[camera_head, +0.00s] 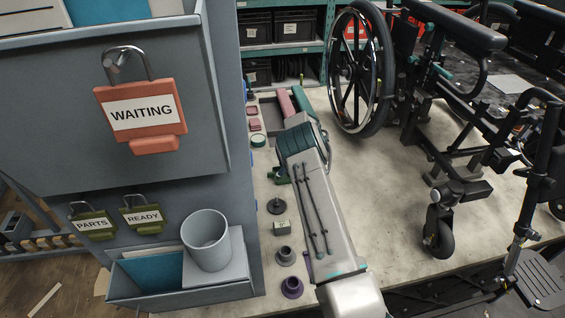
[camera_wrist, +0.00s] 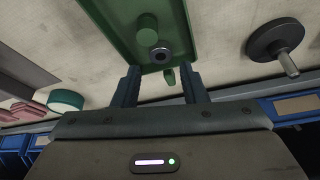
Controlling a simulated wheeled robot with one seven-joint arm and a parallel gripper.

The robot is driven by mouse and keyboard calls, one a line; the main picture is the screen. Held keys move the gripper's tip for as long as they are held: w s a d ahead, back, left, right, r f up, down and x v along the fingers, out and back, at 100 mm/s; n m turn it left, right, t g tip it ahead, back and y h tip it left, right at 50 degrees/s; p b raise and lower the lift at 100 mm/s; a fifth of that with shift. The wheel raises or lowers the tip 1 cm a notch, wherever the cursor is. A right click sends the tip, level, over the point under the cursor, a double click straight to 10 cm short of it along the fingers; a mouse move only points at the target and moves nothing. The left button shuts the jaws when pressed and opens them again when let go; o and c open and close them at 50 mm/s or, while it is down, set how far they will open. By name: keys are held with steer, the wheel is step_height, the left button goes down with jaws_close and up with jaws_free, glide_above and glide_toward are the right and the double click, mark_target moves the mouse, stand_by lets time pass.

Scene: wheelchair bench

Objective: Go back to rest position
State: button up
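My gripper (camera_wrist: 161,72) shows in the wrist view with its two dark fingers well apart and nothing clearly held between them. A green tray-like part (camera_wrist: 112,18) with a round green knob and a dark ring lies beyond the fingertips. A small green tab shows between the fingers; I cannot tell whether they touch it. In the head view my arm reaches over the bench (camera_head: 365,190) and hides the gripper's fingertips. A bit of green (camera_head: 279,178) shows beside the arm.
A wheelchair (camera_head: 440,130) stands on the right of the bench. A grey board with a WAITING tag (camera_head: 142,112) and a cup (camera_head: 206,240) is close on the left. A dark disc with a peg (camera_head: 277,206) and small cylinders (camera_head: 286,257) stand between board and arm.

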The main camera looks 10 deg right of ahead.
steer(key=w+d+r+m+t+b, duration=0.1)
steer(key=w+r+m+t, duration=0.2)
steer(key=r, duration=0.8)
steer(key=w+d+r+m+t, duration=0.1)
steer(key=w+r+t, duration=0.35)
steer(key=r, duration=0.65)
steer(key=s+d+r+m+t+h+b, duration=0.1)
steer(key=s+d+r+m+t+h, duration=0.15)
steer(key=s+r, duration=0.4)
steer(key=s+d+r+m+t+h, duration=0.2)
steer(key=s+d+r+m+h, duration=0.15)
steer(key=r, duration=0.55)
steer(key=s+m+g+h, duration=0.2)
steer(key=s+m+g, duration=0.2)
steer(key=s, duration=1.4)
steer(key=s+a+f+g+y, duration=0.1)
steer(key=s+a+f, duration=0.1)
steer(key=s, duration=0.6)
steer(key=s+a+f+g+y+b, duration=0.1)
steer(key=s+a+f+g, duration=0.1)
steer(key=s, duration=0.7)
steer(key=s+a+f+m+g+y, duration=0.1)
steer(key=s+a+f, duration=0.3)
steer(key=s, duration=0.4)
steer(key=shift+s+a+g+y+b, duration=0.25)
steer(key=shift+a+g+y+b, duration=0.1)
steer(key=shift+a+g, duration=0.4)
